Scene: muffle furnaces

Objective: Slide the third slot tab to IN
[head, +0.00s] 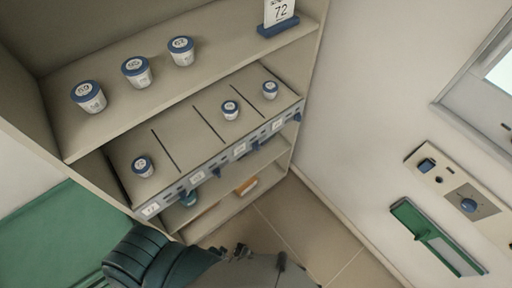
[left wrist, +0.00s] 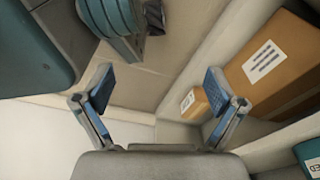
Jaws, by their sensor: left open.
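A shelf board (head: 180,122) with dark divider lines bears a front rail with white labels and several small blue tabs. Counted from the left, the third tab (head: 258,148) hangs at the rail's right half; its IN or OUT marking is too small to read. Jars stand in the slots: one at left (head: 142,166), one right of centre (head: 230,110) and one at right (head: 269,90). My left gripper (left wrist: 158,90) is open and empty in the left wrist view, apart from the rail. In the head view my left arm is at the bottom, below the shelf. My right gripper is out of view.
Three jars and a "72" card (head: 280,13) stand on the upper shelf (head: 215,72). Cardboard boxes (left wrist: 282,58) lie on a low shelf. A furnace panel with a blue knob (head: 468,205) and a green-backed holder (head: 415,222) are at right. The floor (head: 290,225) is clear.

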